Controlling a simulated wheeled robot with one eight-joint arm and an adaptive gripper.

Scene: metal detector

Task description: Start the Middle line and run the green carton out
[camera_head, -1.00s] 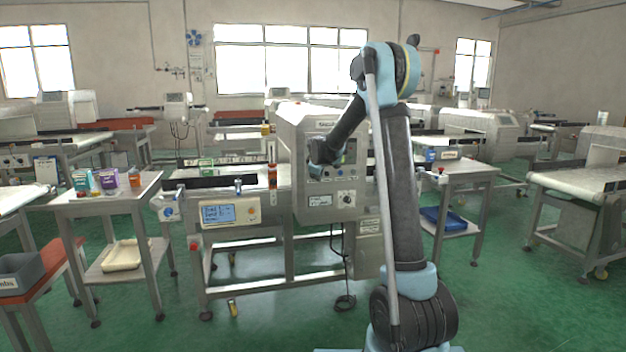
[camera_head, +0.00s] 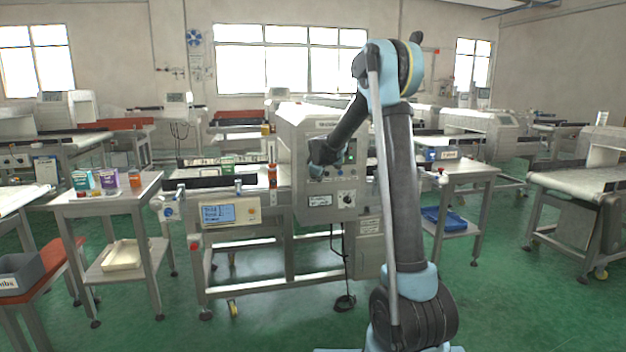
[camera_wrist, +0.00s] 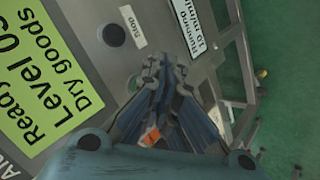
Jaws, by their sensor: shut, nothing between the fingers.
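The green carton (camera_head: 228,160) stands on the belt of the middle line, left of the grey metal detector housing (camera_head: 303,135). The housing's front carries a control panel with a lit green spot (camera_head: 351,158) and a dial (camera_head: 347,199). My gripper (camera_wrist: 165,64) is shut and empty in front of this panel. In the wrist view its fingers lie near a Stop label (camera_wrist: 131,27) and a green-yellow display (camera_wrist: 45,75) reading Ready, Level 03, Dry goods. In the head view my arm hides part of the panel, and the fingertips are not clear.
A blue-screened unit (camera_head: 217,214) is on the line's front frame. An orange post-like object (camera_head: 272,175) stands beside the belt. A side table (camera_head: 88,203) at left holds several small packs. A blue tray (camera_head: 443,217) sits under the right table. Green floor lies open in front.

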